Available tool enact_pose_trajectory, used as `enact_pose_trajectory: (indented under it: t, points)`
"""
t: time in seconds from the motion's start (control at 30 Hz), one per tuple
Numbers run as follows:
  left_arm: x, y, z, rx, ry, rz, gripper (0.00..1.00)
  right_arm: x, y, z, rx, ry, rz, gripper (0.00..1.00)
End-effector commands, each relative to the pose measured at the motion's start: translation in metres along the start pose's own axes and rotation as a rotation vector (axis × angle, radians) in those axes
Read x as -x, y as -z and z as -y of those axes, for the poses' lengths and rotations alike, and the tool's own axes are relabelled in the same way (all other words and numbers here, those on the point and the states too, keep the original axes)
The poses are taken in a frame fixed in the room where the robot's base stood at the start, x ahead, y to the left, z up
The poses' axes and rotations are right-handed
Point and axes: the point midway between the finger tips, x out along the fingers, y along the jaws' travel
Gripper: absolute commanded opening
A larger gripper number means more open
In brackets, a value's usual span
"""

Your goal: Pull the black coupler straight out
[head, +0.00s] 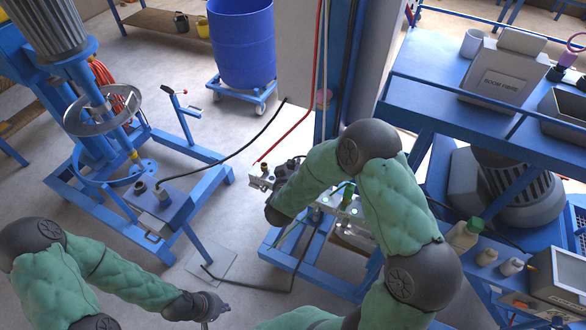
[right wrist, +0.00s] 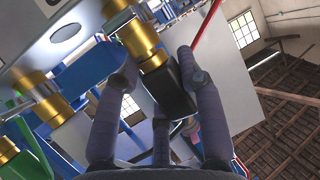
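In the right wrist view, the black coupler (right wrist: 171,92) is a dark block at the near end of a brass fitting (right wrist: 142,42). My right gripper (right wrist: 158,62) has its fingers on either side of the coupler. The right finger is close against it or overlapping it; a gap shows by the left finger, so it looks open around the coupler. In the head view, my right arm hides the coupler, with its dark wrist (head: 277,213) near the fittings. My left gripper (head: 203,306) is low at the left, away from the coupler; its finger opening is unclear.
In the wrist view, another brass fitting (right wrist: 48,108) stands to the left, and a red line (right wrist: 207,22) runs close to the right finger. In the head view, a blue mixer frame (head: 172,205) stands left, a blue drum (head: 242,45) behind, and a blue bench (head: 425,62) right.

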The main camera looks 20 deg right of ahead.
Motion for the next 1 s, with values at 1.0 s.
enact_pose_trajectory:
  t: [1.0]
  points:
    - [0.018, -0.001, -0.006, 0.000, 0.000, 0.000, 0.00, 0.009, 0.022, 0.000, 0.000, -0.002, -0.001, 0.00]
